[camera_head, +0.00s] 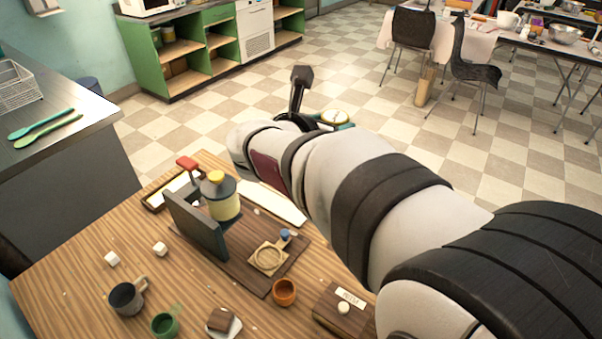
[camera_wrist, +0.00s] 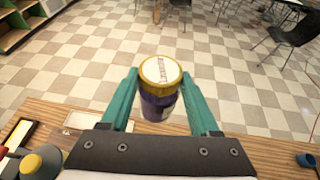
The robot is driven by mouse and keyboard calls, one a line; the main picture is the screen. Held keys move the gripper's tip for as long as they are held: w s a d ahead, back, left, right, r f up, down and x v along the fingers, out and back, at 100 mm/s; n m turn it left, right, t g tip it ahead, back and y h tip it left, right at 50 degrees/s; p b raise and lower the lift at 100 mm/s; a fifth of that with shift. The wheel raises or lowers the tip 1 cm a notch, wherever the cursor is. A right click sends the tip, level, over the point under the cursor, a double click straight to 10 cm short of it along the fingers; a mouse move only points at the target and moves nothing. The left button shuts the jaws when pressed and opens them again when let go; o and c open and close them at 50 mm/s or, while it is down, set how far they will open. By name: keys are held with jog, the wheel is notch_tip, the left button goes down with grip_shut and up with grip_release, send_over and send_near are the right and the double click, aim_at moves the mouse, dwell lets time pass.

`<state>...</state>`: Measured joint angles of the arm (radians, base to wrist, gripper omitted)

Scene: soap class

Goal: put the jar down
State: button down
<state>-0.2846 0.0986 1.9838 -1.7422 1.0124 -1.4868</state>
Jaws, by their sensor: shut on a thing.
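The jar (camera_wrist: 160,92) has a gold lid with a pale printed top and a dark purple body. In the wrist view it sits between the teal fingers of my gripper (camera_wrist: 162,105), which is shut on it. The jar looks upright, with its lid towards the camera. In the head view only its gold-rimmed lid (camera_head: 334,117) shows clearly, beyond my arm, with a bit of teal finger beside it. The jar appears against the checkered floor, past the far edge of the wooden table (camera_head: 75,280). Its base is hidden.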

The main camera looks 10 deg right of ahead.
jog(key=s+d+m+g+h, duration=0.2)
jog(key=s+d+m, duration=0.1)
jog(key=s+d, duration=0.5)
notch_tip(320, 180, down, 17)
jog(key=w+d, duration=0.1)
jog(key=shift+g, duration=0.3)
jog(key=shift+w+a+f, duration=1.2)
jog(key=shift+a+f, duration=0.3)
jog(key=shift+f, duration=0.5)
jog(key=shift+w+a+f, duration=1.2)
jog(key=shift+a+f, duration=0.3)
jog(key=shift+f, duration=0.45)
jog(key=shift+w+a+f, duration=1.2)
jog(key=shift+a+f, duration=0.3)
jog(key=shift+f, duration=0.5)
jog(key=shift+f, duration=0.1)
jog(key=shift+c, duration=0.6)
grip_release()
